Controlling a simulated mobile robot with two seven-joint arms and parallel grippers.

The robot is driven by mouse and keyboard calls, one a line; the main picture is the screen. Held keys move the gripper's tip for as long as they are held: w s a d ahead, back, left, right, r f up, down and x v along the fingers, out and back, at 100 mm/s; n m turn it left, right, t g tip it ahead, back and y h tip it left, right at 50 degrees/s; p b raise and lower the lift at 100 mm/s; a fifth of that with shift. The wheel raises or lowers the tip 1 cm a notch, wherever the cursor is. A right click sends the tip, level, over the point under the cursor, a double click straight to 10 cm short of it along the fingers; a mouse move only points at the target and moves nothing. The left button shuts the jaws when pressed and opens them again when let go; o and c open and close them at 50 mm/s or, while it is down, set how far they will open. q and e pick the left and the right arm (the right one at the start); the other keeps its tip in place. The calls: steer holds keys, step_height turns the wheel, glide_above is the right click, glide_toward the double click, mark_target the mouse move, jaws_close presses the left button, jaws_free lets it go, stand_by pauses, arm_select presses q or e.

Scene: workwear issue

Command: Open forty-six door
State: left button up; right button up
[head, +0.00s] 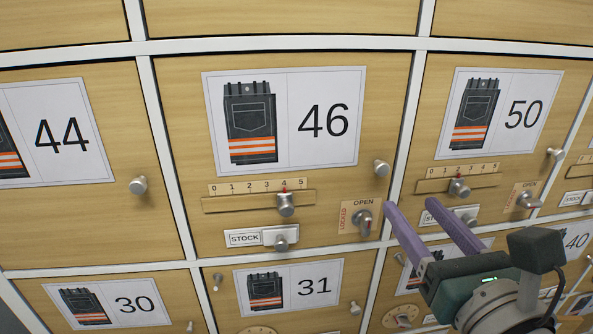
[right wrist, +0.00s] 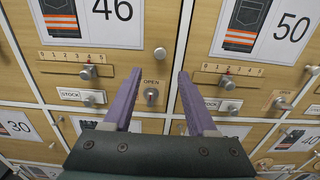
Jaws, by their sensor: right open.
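The door marked 46 (head: 180,130) sits flush in the locker front, in the middle of the head view. It has a round pull knob (head: 381,168) at its right edge. A slider knob (head: 285,203) stands at about the red-marked 4 on a 0–5 scale. A STOCK latch knob (head: 280,240) is below it. A turn knob (head: 364,221) by the OPEN and LOCKED labels has its lever looking roughly upright. My right gripper (head: 411,207) is open and empty, right of the turn knob; in the right wrist view the knob (right wrist: 152,95) shows between the fingers. My left gripper is out of view.
Door 50 (head: 554,120) is to the right, with its own slider, knob and lever. Door 44 (head: 100,215) is to the left, and doors 30 (head: 160,287) and 31 (head: 350,275) are below. Their knobs stick out. White frame strips divide the doors.

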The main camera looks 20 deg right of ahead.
mark_target(384, 170)
steer(key=x, duration=0.9)
steer(key=shift+r, duration=0.1)
steer(key=shift+c, duration=0.3)
jaws_close()
stand_by(0.8)
